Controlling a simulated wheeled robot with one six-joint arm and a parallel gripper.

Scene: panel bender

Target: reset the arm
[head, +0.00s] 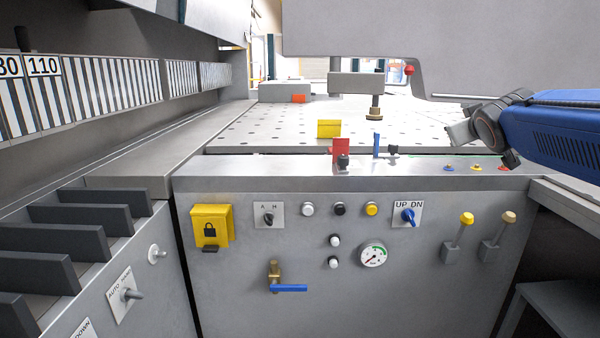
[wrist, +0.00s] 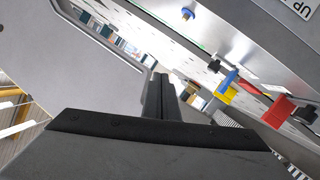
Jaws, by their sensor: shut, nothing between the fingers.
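My arm (head: 570,130) is blue and reaches in from the right in the head view, above the right part of the panel bender. Its grey wrist end points left over the machine's front ledge. My gripper (wrist: 160,85) shows in the wrist view as dark fingers close together, with nothing between them. It is apart from the panel controls. The red block (wrist: 280,111), the yellow block (wrist: 227,95) and the blue lever (wrist: 228,80) lie to the right of the fingers in that view.
The front panel (head: 300,270) carries a blue UP DN knob (head: 408,216), a gauge (head: 373,255), a blue-handled valve (head: 289,288) and a yellow lock box (head: 211,226). Two levers (head: 466,219) stand below the arm. A grey frame with a red ball knob (head: 409,70) hangs behind it.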

